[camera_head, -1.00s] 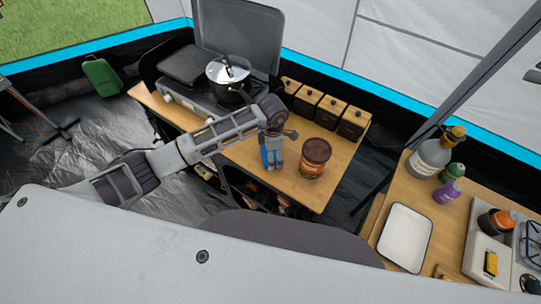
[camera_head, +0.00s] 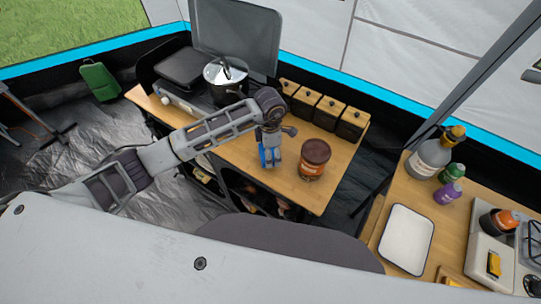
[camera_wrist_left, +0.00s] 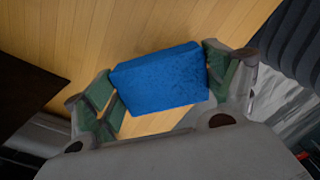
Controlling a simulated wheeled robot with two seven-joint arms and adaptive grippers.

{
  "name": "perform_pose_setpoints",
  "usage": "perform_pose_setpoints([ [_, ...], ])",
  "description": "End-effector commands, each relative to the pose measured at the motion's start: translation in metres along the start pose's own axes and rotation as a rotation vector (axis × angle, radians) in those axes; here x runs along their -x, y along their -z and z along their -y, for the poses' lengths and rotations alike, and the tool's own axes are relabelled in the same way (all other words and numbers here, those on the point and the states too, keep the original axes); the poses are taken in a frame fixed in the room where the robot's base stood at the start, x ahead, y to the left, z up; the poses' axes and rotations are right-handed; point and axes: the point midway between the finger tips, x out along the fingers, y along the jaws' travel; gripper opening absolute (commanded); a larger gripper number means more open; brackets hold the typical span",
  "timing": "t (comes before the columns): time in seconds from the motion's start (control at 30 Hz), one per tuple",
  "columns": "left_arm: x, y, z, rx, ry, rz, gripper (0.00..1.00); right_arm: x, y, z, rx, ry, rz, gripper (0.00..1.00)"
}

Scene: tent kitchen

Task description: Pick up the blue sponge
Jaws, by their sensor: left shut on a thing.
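The blue sponge (camera_wrist_left: 160,80) sits between the green-padded fingers of my left gripper (camera_wrist_left: 163,90) in the left wrist view. The right pad touches its end, and the left pad is close against the other end. In the head view my left gripper (camera_head: 269,158) points down over the wooden table (camera_head: 235,152), left of a brown jar. The sponge is mostly hidden there by the gripper. I cannot tell whether it rests on the table or is just above it. My right gripper is not in view.
The brown jar (camera_head: 314,158) stands close to the right of my left gripper. Several canisters (camera_head: 328,112) line the table's back edge. A pot (camera_head: 226,80) stands on the stove at the back left. A second counter at the right holds a white tray (camera_head: 405,239) and bottles (camera_head: 436,153).

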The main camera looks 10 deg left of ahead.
Motion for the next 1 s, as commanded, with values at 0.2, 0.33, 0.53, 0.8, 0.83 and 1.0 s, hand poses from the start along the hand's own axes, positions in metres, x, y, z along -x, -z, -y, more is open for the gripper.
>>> perform_pose_setpoints([
  [0.2, 0.026, -0.001, -0.001, -0.001, -0.002, 0.002, 0.72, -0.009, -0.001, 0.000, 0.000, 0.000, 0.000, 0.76],
  [0.33, 0.039, 0.000, -0.001, 0.000, -0.002, 0.001, 0.72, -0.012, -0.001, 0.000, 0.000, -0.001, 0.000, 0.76],
  [0.53, 0.041, 0.010, 0.009, 0.000, 0.000, 0.000, 0.72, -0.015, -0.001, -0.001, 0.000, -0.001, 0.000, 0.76],
  [0.8, 0.041, 0.030, 0.029, 0.000, 0.000, -0.001, 0.72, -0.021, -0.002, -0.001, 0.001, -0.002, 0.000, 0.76],
  [0.83, 0.040, 0.033, 0.031, 0.000, -0.001, -0.001, 0.72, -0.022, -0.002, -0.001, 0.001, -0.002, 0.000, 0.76],
  [1.0, 0.040, 0.049, 0.048, -0.001, 0.000, -0.001, 0.72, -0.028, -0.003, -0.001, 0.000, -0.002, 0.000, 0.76],
])
